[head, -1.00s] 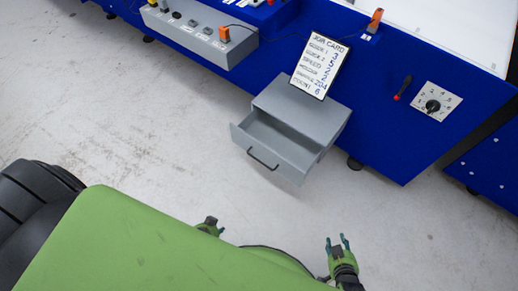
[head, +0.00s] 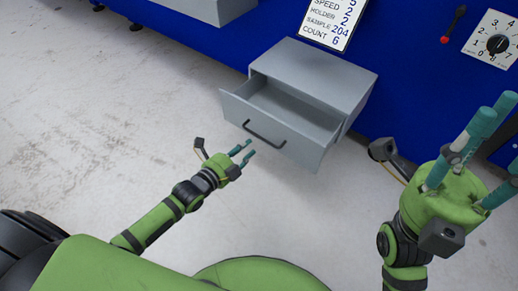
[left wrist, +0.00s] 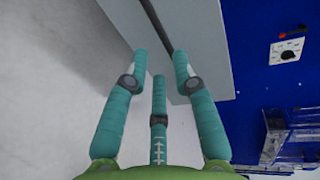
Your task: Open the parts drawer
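The grey parts drawer (head: 292,137) stands pulled out of its grey cabinet (head: 318,72), with its empty-looking inside showing. Its dark bar handle (head: 264,134) is on the front face. My left gripper (head: 247,152) is open and empty just in front of and below the handle. In the left wrist view the fingers (left wrist: 158,72) are spread, and the handle (left wrist: 155,22) lies beyond the tips, apart from them. My right gripper (head: 486,130) is raised at the right, its fingers apart and empty.
A dial plate (head: 494,40) and a red-tipped tool (head: 453,24) are on the blue bench front. A grey box (head: 215,8) is at the upper left. The floor left of the drawer is clear.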

